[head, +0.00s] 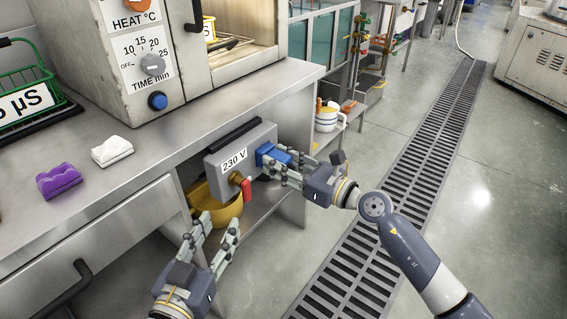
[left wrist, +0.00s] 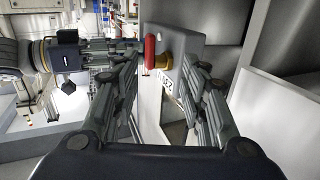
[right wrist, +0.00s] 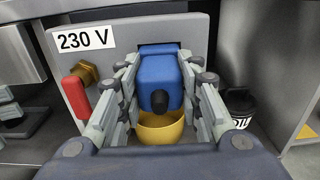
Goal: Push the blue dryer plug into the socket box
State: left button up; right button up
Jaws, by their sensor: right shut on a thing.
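The grey socket box (head: 213,167) with a "230 V" label is fixed under the front edge of the steel bench. The blue plug (head: 268,154) is at the right part of the box's front face. My right gripper (head: 284,165) is shut on the plug; in the right wrist view the blue plug (right wrist: 158,75) sits between its fingers, against the box. How deep it sits in the socket cannot be told. A red lever (right wrist: 77,97) on a brass fitting is left of the plug. My left gripper (head: 214,230) is open and empty, below and in front of the box.
A yellow bowl (head: 204,205) stands on the shelf below the box. On the bench (head: 150,180) are a purple sponge (head: 58,181), a folded white cloth (head: 112,151), a green wire basket (head: 28,90) and an oven with dials.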

pick_arm(q)
jog(key=shift+r, duration=0.15)
pick_arm(e)
jog(key=shift+w+a, duration=0.45)
jog(key=shift+a, duration=0.15)
pick_arm(q)
jog(key=shift+w+r, duration=0.15)
pick_arm(e)
jog(key=o, duration=1.3)
jog(key=shift+c, duration=0.2)
jog(key=shift+s+d, duration=0.1)
jog(key=shift+d, duration=0.05)
jog(key=v, duration=1.1)
jog(key=shift+s+d, duration=0.2)
jog(key=shift+d, duration=0.1)
jog(key=shift+c, duration=0.5)
